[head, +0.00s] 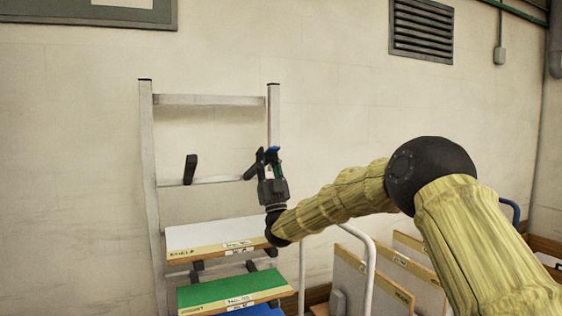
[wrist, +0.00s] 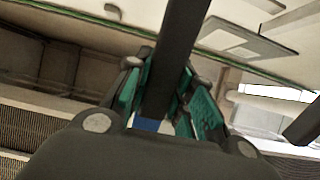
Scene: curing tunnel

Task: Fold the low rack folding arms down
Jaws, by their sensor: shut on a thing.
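The rack (head: 147,150) is a grey metal frame against the wall. On its bare middle rung, the left black folding arm (head: 190,169) stands nearly upright. The right black folding arm (head: 251,171) is tilted at the right upright, partly hidden by my gripper (head: 268,157). In the wrist view, my gripper's green fingers are closed around a dark bar (wrist: 181,50), which I take to be the right folding arm. Another dark bar (wrist: 305,123) shows at the right edge of that view, apart from the fingers.
Below, the rack bears a white panel (head: 215,232), a green panel (head: 230,288) and a blue one (head: 262,310). A cart with a pale rail (head: 371,262) and upright boards (head: 368,278) stands to the right.

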